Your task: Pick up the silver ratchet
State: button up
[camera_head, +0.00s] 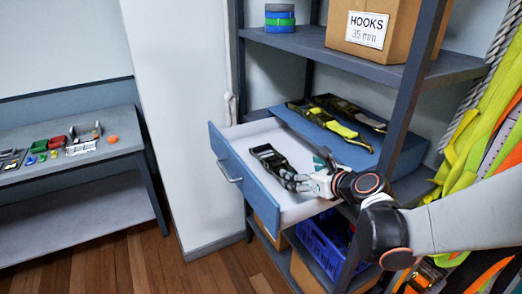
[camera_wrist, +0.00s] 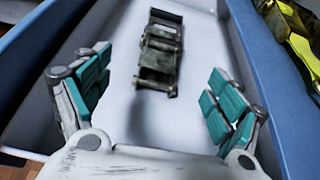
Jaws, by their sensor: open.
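A dull grey metal ratchet (camera_head: 268,157) lies in the open white drawer (camera_head: 240,135); it looks dark rather than bright silver. In the wrist view the ratchet (camera_wrist: 160,52) lies on the drawer floor, beyond my gripper (camera_wrist: 157,90) and roughly centred between its fingers. My gripper (camera_head: 308,175) is open, with teal pads and nothing between them. In the head view it is at the right side of the drawer, to the right of the ratchet. I see no contact with the ratchet.
The blue drawer front (camera_head: 226,165) and side walls surround the ratchet. Yellow-and-black ratchet straps (camera_head: 330,122) lie on a blue surface behind. A shelf post (camera_head: 405,95) stands close to my arm. A blue crate (camera_head: 325,243) is below. Small items lie on a left table (camera_head: 110,122).

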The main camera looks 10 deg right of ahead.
jog(key=shift+f+m, duration=0.2)
jog(key=shift+m, duration=0.1)
jog(key=b, duration=0.2)
send_near(280, 164)
jog(key=x, duration=0.4)
jog(key=shift+a, duration=0.1)
jog(key=shift+d+b+x, duration=0.2)
jog(key=shift+b+x, duration=0.55)
jog(key=shift+x, duration=2.45)
jog(key=shift+r, duration=0.1)
